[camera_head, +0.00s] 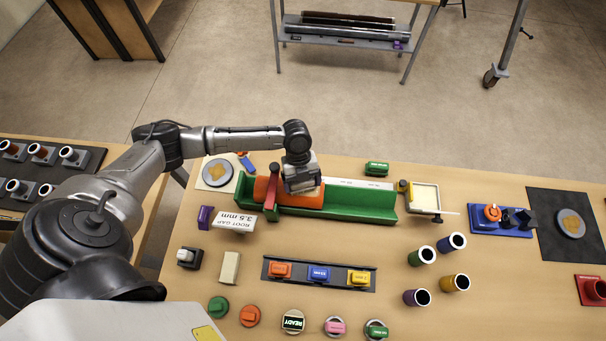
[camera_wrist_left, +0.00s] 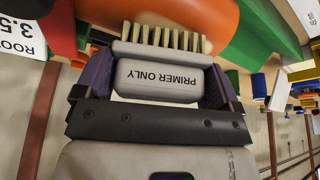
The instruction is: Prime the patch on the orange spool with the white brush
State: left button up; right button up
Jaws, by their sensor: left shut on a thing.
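The orange spool (camera_head: 312,200) lies in the green trough (camera_head: 365,205), beside a red clamp, and also shows at the top of the left wrist view (camera_wrist_left: 200,14). My left gripper (camera_head: 301,186) is over the spool, pointing down. It is shut on a pale grey-white brush (camera_wrist_left: 158,82) marked "PRIMER ONLY", with purple pads on both sides of its block. The cream bristles (camera_wrist_left: 160,38) point at the spool's surface and overlap it in the picture; I cannot tell whether they touch. My right gripper is not in view.
A "ROOT GAP 3.5 mm" card (camera_head: 234,222) stands in front of the trough. A shallow tray (camera_head: 425,200) stands at the trough's right end. A black rack (camera_head: 320,284) with labelled blocks and several upright coloured cups are nearer. The table between is partly clear.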

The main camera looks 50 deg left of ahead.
pick_arm(q)
jog(key=shift+w+d, duration=0.65)
jog(key=shift+d, duration=0.3)
jog(key=shift+s+a, duration=0.1)
jog(key=shift+s+a+r+p, duration=0.15)
jog(key=shift+s+a+p, duration=0.3)
jog(key=shift+s+a, duration=0.3)
jog(key=shift+a, duration=0.1)
jog(key=shift+w, duration=0.2)
jog(key=shift+w+d+b, duration=0.35)
jog(key=shift+w+d, duration=0.4)
jog(key=shift+d, duration=0.25)
jog(key=shift+a, duration=0.1)
